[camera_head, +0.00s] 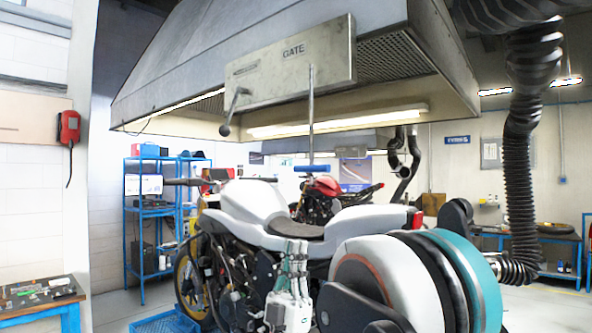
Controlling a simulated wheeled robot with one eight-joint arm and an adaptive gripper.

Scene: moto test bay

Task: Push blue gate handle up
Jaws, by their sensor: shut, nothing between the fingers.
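The blue gate handle (311,168) is a short horizontal blue bar at the lower end of a thin vertical grey rod (311,110). The rod runs down in front of a metal panel marked GATE (290,68) on the extraction hood. The handle hangs low, well below the panel's lower edge, and shows above the motorcycle seat in the picture. I cannot tell its exact distance from the motorcycle. My gripper does not show in this view, so its place relative to the handle cannot be seen.
A grey-white motorcycle (270,215) and a large wheel-like unit with a teal rim (470,275) fill the lower middle. A second lever with a dark knob (226,129) hangs left of the rod. A ribbed black hose (520,130) hangs at right. Blue shelves (128,215) stand left.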

